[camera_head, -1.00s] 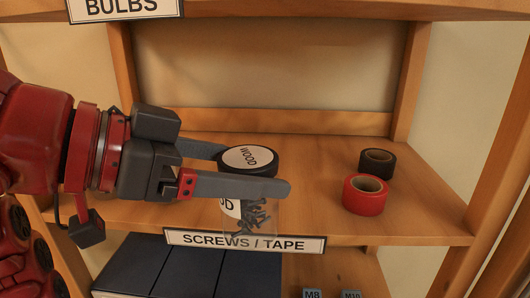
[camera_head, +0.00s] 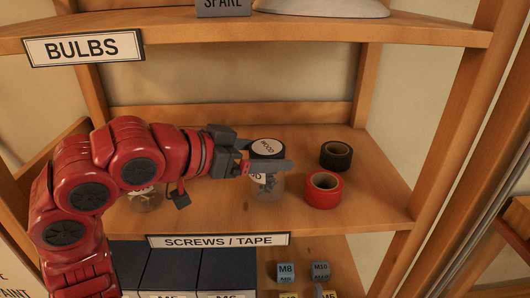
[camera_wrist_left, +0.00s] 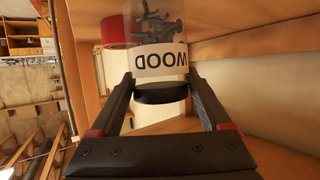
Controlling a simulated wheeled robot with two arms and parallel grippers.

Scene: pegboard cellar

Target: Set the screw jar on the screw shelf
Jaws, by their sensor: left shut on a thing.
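The screw jar (camera_head: 267,188) is clear, with dark screws inside, a black lid and white WOOD labels. My left gripper (camera_head: 272,165) is shut on it from the left, one finger crossing in front below the lid. The jar is upright over the screw shelf (camera_head: 225,222), marked SCREWS / TAPE, behind its front edge. I cannot tell whether its base touches the board. In the left wrist view the jar (camera_wrist_left: 160,62) appears upside down between both fingers. My right gripper is not in view.
A red tape roll (camera_head: 322,190) sits close to the jar's right, with a black tape roll (camera_head: 336,155) behind it. Another clear jar (camera_head: 147,197) stands at the left, partly behind my arm. The BULBS shelf (camera_head: 200,32) is above.

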